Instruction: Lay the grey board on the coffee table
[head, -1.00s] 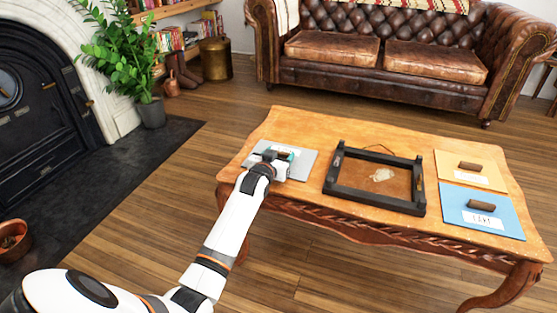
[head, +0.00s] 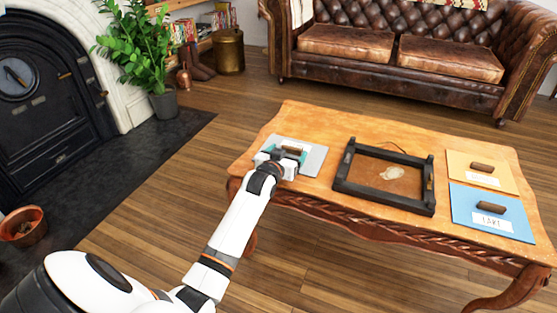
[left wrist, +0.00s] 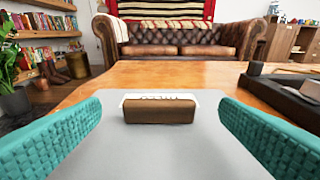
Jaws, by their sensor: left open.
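The grey board (head: 312,158) lies flat on the left end of the wooden coffee table (head: 290,118). It fills the lower part of the left wrist view (left wrist: 170,155), with a brown block handle (left wrist: 161,110) and a white label behind it. My left gripper (head: 291,155) is over the board. Its two teal fingers stand apart in the left wrist view (left wrist: 160,135), one on each side of the handle and clear of it. The gripper hides part of the board in the head view. My right gripper is not in view.
A black frame (head: 347,186) with a pale patch inside it is on the table, right of the board. A yellow board (head: 500,181) and a blue board (head: 465,209), each with a brown handle, lie at the right end. A leather sofa (head: 345,44) stands behind.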

